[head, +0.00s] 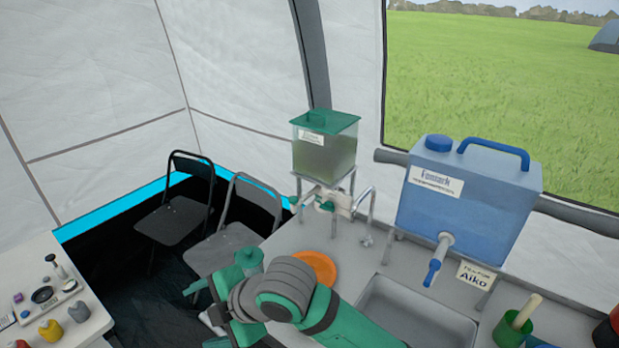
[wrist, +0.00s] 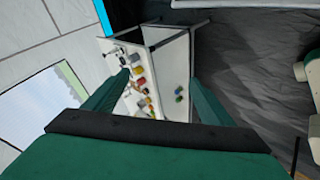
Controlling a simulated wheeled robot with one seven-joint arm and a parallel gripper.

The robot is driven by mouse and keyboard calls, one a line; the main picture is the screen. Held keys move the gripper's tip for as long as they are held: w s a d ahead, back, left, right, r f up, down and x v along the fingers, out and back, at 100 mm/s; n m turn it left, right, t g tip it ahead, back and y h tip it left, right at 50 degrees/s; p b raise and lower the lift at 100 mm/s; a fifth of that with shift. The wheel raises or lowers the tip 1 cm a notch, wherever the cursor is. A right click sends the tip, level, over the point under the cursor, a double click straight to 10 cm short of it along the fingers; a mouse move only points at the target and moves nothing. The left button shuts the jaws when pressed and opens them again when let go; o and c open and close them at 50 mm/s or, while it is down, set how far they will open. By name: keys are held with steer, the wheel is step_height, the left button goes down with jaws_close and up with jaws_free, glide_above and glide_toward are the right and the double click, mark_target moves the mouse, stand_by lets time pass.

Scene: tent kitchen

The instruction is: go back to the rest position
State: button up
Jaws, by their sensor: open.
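My gripper (wrist: 158,82) is open in the wrist view, with its two green fingers spread apart and nothing between them. Beyond the fingers, at a distance, is a white table (wrist: 172,60) with several small colored items on it. In the head view my green and grey arm is folded low in the middle, over the counter's left end and the dark floor. Its jaws are hard to make out there. No held object shows in either view.
The counter (head: 385,262) holds an orange plate (head: 316,266) close behind my arm, a sink (head: 415,315), a green-lidded dispenser (head: 325,150) and a blue water container (head: 465,205). Two folding chairs (head: 178,215) stand at the back left. A white side table (head: 30,262) is at left.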

steer(key=w+a+r+m+t+y, duration=0.4)
steer(key=a+r+m+t+y, duration=0.25)
steer(key=r+m, duration=0.2)
steer(key=s+d+f+m+t+h, duration=0.35)
steer(key=d+f+m+h, duration=0.25)
steer(key=d+f+m, duration=0.25)
steer(key=s+d+f+m+t+h, duration=0.2)
steer(key=d+f+m+t+h, duration=0.4)
steer(key=f+m, duration=0.35)
steer(key=s+d+f+g+h, duration=0.1)
steer(key=s+d+f, duration=0.2)
steer(key=s, duration=0.5)
steer(key=s+d+f+g+h, duration=0.1)
steer(key=s+d+f, duration=0.2)
steer(key=s, duration=0.6)
steer(key=s+d+f+g+h, duration=0.1)
steer(key=s+d+f, duration=0.3)
steer(key=s+d, duration=0.2)
steer(key=shift+s+d+g, duration=0.3)
steer(key=shift+s, duration=0.85)
steer(key=shift+s+r+h, duration=0.1)
steer(key=shift+h, duration=0.15)
